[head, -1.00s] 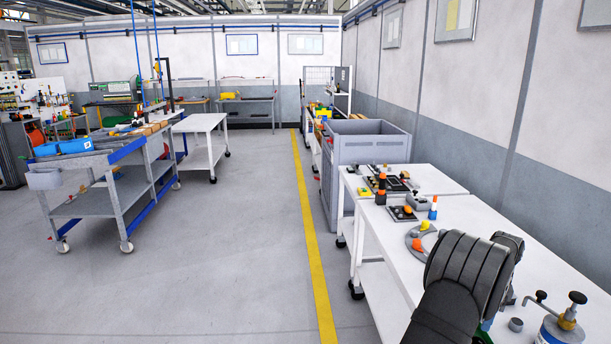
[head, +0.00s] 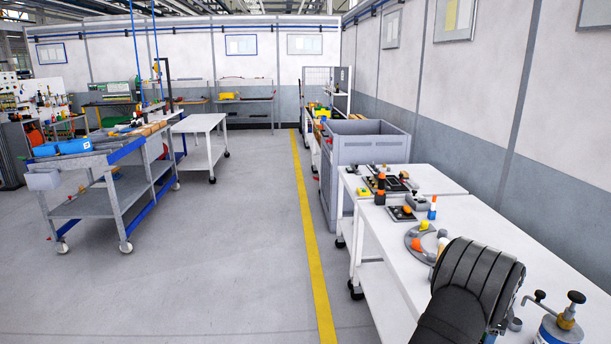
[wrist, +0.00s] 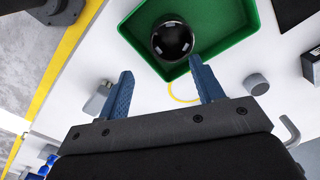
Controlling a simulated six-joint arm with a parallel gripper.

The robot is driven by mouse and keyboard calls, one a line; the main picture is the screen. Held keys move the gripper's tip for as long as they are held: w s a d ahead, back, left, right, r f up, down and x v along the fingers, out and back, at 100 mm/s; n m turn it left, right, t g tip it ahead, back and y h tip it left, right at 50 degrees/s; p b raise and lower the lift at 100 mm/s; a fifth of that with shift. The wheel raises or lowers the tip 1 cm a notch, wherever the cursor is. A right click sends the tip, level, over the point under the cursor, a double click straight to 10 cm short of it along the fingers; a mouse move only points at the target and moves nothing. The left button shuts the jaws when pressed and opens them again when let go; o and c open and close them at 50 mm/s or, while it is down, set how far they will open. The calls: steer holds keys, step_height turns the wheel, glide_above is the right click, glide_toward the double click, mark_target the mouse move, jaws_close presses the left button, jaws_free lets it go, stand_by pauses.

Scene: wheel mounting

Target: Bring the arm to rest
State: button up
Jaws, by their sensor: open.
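My gripper (wrist: 161,68) shows in the wrist view with its two blue fingers spread wide apart. Nothing is between them. A round, glossy black thing (wrist: 172,40) sits in a green tray (wrist: 240,52) just beyond the fingertips; I cannot tell exactly what it is. In the head view my dark arm fills the lower right, above the white bench (head: 405,285). It hides the gripper and the green tray there.
A grey ring with orange and yellow pieces (head: 411,240) lies beside my arm. A blue and white canister (head: 555,333) stands at the right. In the wrist view a grey cylinder (wrist: 256,84) and a bent metal rod (wrist: 290,130) are close to the right finger.

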steer(key=s+d+r, duration=0.2)
steer(key=s+r, duration=0.4)
steer(key=s, duration=0.3)
steer(key=s+d+n, duration=0.1)
steer(key=s+d, duration=1.4)
steer(key=s, duration=0.2)
step_height(320, 180, down, 9)
steer(key=shift+f, duration=0.1)
steer(key=shift+r, duration=1.1)
